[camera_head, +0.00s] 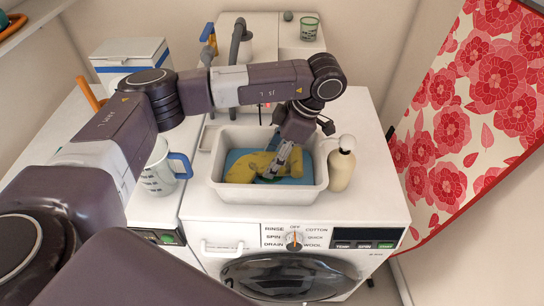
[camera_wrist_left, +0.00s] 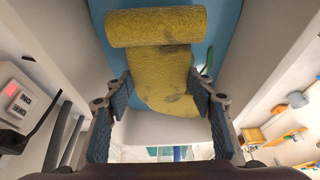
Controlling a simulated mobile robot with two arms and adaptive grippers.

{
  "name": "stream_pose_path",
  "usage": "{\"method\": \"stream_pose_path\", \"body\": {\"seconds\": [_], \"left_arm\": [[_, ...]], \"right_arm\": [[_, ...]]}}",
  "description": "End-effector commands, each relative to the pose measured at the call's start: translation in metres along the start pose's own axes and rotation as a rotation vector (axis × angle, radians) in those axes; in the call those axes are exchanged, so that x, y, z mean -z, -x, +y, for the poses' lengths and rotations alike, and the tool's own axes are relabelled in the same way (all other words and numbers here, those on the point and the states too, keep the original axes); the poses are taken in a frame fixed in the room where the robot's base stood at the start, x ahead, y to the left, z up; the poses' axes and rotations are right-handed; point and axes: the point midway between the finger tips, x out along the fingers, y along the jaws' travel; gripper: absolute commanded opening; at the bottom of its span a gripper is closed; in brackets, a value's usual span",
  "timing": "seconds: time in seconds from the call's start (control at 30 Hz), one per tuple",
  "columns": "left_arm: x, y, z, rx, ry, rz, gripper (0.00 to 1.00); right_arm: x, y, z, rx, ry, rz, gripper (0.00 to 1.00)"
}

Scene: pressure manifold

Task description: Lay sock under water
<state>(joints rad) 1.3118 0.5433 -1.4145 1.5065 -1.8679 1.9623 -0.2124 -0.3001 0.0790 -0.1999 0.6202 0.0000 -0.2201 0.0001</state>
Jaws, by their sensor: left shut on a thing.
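A yellow sock with dark stains (camera_head: 243,168) lies in a white basin (camera_head: 235,195) on top of the washing machine (camera_head: 222,228). Blue water (camera_head: 306,180) shows in the basin around the sock. My left gripper (camera_head: 276,168) reaches down into the basin and is shut on the sock. In the left wrist view the sock (camera_wrist_left: 165,65) passes between the two fingers, with its rolled-looking part beyond them. Part of the sock is hidden behind the gripper in the head view. My right gripper is not in view.
A cream bottle (camera_head: 341,168) stands close to the basin's right side. A white jug with a blue handle (camera_head: 158,170) stands to the left. A dark tap (camera_head: 237,42) is behind. A red floral board (camera_head: 470,110) leans at the right.

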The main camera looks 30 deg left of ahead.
Motion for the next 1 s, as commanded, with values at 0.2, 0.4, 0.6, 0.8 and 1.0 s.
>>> {"method": "stream_pose_path", "body": {"seconds": [0.2, 0.4, 0.6, 0.8, 1.0], "left_arm": [[-0.001, -0.002, 0.000, 0.000, 0.000, 0.000, 0.33], [-0.001, -0.002, 0.000, 0.000, 0.000, 0.000, 0.52], [-0.001, -0.002, 0.000, 0.000, 0.000, 0.000, 0.70], [-0.001, -0.002, 0.000, 0.000, 0.000, 0.000, 0.70], [-0.001, 0.012, 0.001, -0.003, 0.001, -0.003, 0.70]], "right_arm": [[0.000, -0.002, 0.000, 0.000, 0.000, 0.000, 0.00], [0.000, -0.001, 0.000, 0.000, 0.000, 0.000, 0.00], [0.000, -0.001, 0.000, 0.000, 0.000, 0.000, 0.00], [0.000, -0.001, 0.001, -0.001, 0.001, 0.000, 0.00], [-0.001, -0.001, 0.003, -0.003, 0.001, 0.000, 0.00]]}}
